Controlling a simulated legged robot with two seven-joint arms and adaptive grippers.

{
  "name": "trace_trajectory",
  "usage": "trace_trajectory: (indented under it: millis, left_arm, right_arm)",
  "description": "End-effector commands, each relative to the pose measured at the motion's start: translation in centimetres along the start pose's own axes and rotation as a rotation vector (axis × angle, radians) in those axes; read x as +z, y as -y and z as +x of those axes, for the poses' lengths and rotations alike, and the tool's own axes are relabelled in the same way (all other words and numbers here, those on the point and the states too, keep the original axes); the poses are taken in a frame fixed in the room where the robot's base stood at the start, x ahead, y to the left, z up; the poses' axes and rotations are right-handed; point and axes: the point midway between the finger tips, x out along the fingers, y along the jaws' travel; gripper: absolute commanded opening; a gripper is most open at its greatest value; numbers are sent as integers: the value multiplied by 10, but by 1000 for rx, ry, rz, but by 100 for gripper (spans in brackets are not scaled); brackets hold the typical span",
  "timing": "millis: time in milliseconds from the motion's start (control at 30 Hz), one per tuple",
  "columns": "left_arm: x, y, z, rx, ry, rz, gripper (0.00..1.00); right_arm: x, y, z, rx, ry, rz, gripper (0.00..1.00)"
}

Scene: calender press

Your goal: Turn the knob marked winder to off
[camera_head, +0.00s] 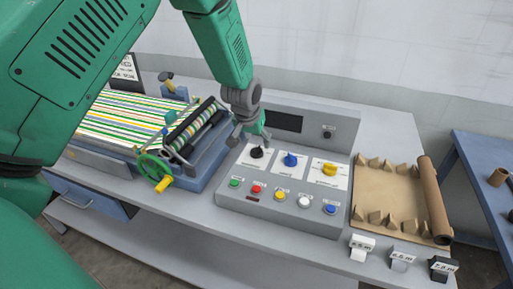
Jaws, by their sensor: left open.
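A grey control panel (280,213) stands on the bench. On its upper face are a black knob (257,152), a blue knob (290,160) and a yellow knob (329,169), each on a white label plate. The lettering is too small to read, so I cannot tell which knob is marked winder. My left gripper (252,135) is open, pointing down just above and behind the black knob. I cannot tell if it touches the knob. My right gripper is not in view.
Several coloured push buttons (257,189) line the panel's front. Left is a roller press (194,130) with a green handwheel (155,169) and striped sheet (125,117). Right is a brown sheet (385,195) with a roll (434,200). Small label stands (362,246) sit at the front edge.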

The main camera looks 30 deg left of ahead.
Motion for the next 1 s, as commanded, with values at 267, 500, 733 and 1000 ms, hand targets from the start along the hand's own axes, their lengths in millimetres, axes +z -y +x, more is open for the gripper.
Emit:
trace_trajectory:
  millis: [267, 500, 733, 1000]
  left_arm:
    - [0, 0, -51, 0, 3, -1, 56]
    - [1, 0, -64, -1, 5, 0, 56]
    - [1, 0, -64, -1, 6, -1, 56]
    - [1, 1, -64, -1, 5, -1, 56]
  right_arm:
    - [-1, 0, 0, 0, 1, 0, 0]
    - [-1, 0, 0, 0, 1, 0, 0]
    - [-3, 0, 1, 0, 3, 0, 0]
    - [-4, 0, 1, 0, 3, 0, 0]
